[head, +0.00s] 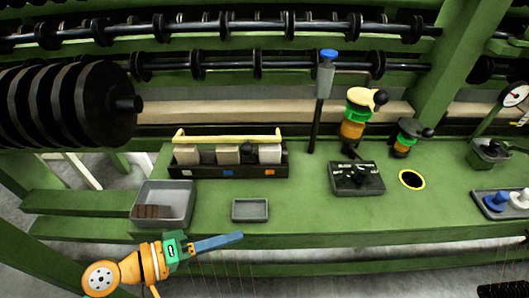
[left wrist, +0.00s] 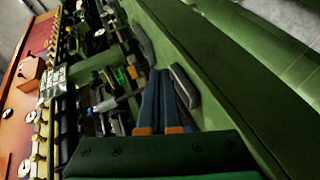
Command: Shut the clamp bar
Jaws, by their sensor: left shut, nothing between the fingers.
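The clamp bar (head: 228,136) looks like the yellow bar with bent ends over the black rack (head: 190,172). It lies above and behind the pale blocks (head: 228,154) in the rack, apart from their tops as far as I can see. My left gripper (head: 240,237) is at the bench's front edge, below and in front of the rack and well apart from the bar. Its blue fingers are together and empty; they also show in the left wrist view (left wrist: 160,72). The bar cannot be made out clearly there. My right gripper is not in view.
A grey bin (head: 178,202) with brown pieces stands left of a small grey tray (head: 250,210). A black post with a blue top (head: 328,54) rises right of the rack. Further right are a black control box (head: 345,182) and a yellow-rimmed hole (head: 412,180).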

